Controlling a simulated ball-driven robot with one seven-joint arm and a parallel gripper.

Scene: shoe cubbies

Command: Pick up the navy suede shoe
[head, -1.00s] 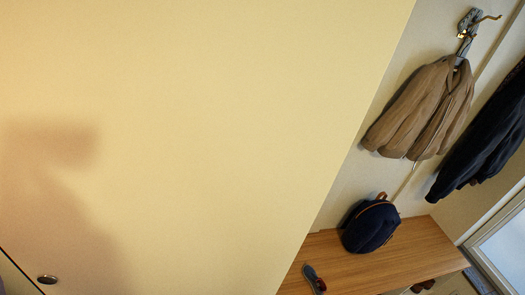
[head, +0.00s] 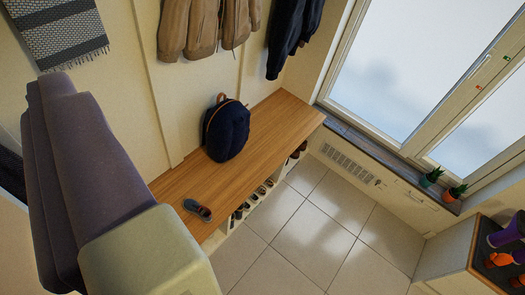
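A small dark shoe (head: 197,209) with a reddish inside lies on the near part of the wooden bench top (head: 255,140). Its material is too small to make out. Several shoes (head: 262,190) sit in the cubbies under the bench, partly hidden by the bench top. I cannot tell which shoe, if any, is navy suede. My gripper is not in view.
A navy backpack (head: 227,130) stands on the bench against the wall. Jackets (head: 205,25) hang above. A large purple-grey and beige shape fills the left foreground. Tiled floor (head: 320,235) is clear. Orange shoes (head: 500,259) and purple boots sit at the right edge.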

